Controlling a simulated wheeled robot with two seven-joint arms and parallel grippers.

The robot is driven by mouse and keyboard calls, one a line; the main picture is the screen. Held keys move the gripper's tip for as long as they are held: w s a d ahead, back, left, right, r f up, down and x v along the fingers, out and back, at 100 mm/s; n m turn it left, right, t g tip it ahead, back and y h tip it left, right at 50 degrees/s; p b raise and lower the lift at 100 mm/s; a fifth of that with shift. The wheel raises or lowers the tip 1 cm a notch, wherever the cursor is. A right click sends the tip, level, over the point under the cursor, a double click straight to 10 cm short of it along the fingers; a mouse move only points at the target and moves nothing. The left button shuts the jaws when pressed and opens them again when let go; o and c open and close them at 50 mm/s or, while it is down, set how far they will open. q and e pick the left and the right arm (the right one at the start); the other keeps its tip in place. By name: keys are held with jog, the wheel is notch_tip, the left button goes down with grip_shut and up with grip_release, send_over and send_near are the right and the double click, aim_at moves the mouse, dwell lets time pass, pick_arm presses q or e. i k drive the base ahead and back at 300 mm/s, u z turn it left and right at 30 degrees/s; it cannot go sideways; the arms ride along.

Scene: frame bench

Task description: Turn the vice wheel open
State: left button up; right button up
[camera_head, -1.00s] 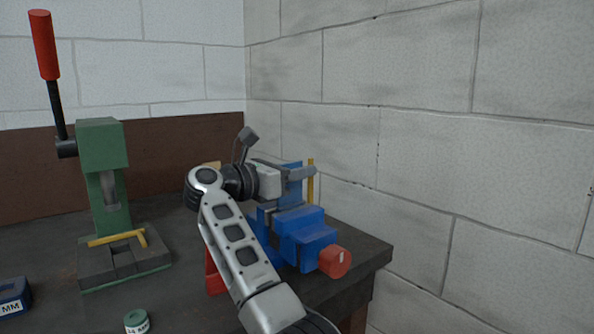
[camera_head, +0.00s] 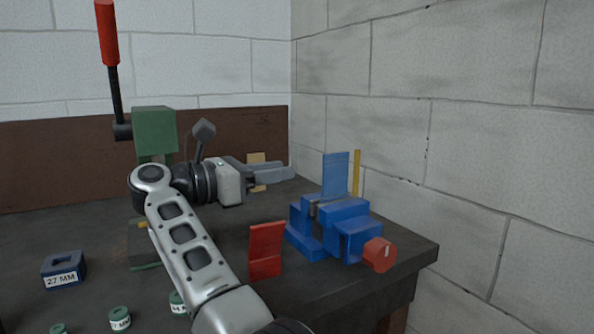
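The blue vice (camera_head: 345,222) stands near the right front corner of the dark bench. Its red wheel (camera_head: 379,254), with a pale mark, faces the front right. My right gripper (camera_head: 284,172) is to the left of the vice and above the bench, apart from both vice and wheel. Its fingers point right and are seen from the side, so the gap between them cannot be judged. Nothing shows in them. My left gripper is out of view.
A red stand (camera_head: 265,250) is left of the vice. A green press (camera_head: 155,131) with a red-handled lever is at the left, partly behind my arm. A blue 27 MM block (camera_head: 63,270) and several green rings lie front left. A block wall closes the right side.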

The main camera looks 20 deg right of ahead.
aim_at(380, 254)
jog(key=k, duration=1)
